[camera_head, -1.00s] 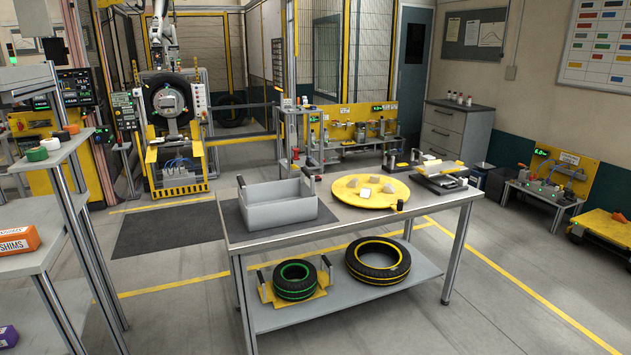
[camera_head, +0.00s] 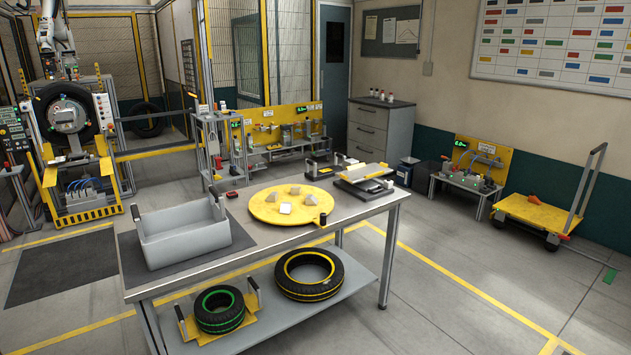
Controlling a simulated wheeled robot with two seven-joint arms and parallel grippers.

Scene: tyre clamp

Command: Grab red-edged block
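Several small pale grey blocks sit on a round yellow disc (camera_head: 262,211) on the worktable. One block (camera_head: 285,208) looks flat and whiter, another (camera_head: 311,199) is wedge-like, and two more (camera_head: 271,197) (camera_head: 295,190) lie farther back. They are too small for me to make out a red edge on any of them. A small dark item with a red top (camera_head: 233,195) lies on the table left of the disc; I cannot tell what it is. Neither of my grippers is in view.
A grey open bin (camera_head: 187,243) stands left of the disc, and a fixture with a pale plate (camera_head: 366,177) stands right. A green-striped tyre (camera_head: 220,309) and yellow-striped tyre (camera_head: 309,275) lie on the lower shelf.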

